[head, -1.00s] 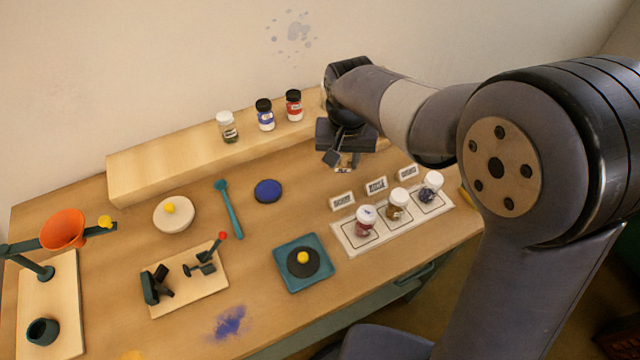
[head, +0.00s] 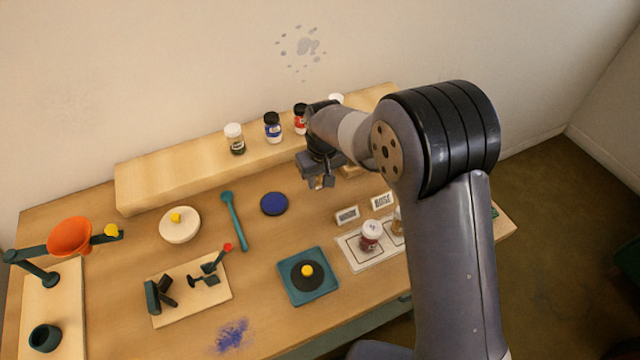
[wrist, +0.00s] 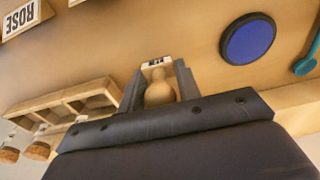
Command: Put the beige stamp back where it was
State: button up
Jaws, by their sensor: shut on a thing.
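The beige stamp (wrist: 159,90) has a rounded knob and a pale lettered end. My gripper (wrist: 160,82) is shut on its knob. The lettered end points away from the palm. In the head view my gripper (head: 320,181) is above the table in front of the shelf, right of the blue round pad, with the stamp mostly hidden. A wooden rack with several open compartments (wrist: 72,103) shows at the left of the wrist view, apart from the stamp. In the head view the arm mostly hides it.
The blue round pad (head: 274,204) lies left of my gripper. Jars, including a blue-labelled one (head: 272,128), stand on the shelf (head: 170,180). Label cards (head: 347,214) and a jar tray (head: 352,258) lie to the right. A teal tray (head: 308,294) is nearer the front.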

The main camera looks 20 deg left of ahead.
aim_at(320, 182)
jog(key=shift+f+p, duration=0.3)
jog(key=shift+f, duration=1.3)
jog(key=shift+f, duration=0.1)
jog(key=shift+f, duration=0.15)
jog(key=o, duration=0.8)
jog(key=r, duration=0.4)
jog(key=r+b, duration=0.1)
jog(key=r, duration=0.3)
jog(key=s+d+r, duration=0.1)
jog(key=r, duration=0.3)
jog(key=shift+d+r+b, duration=0.1)
jog(key=shift+r+b, duration=0.15)
jog(key=shift+b, duration=0.1)
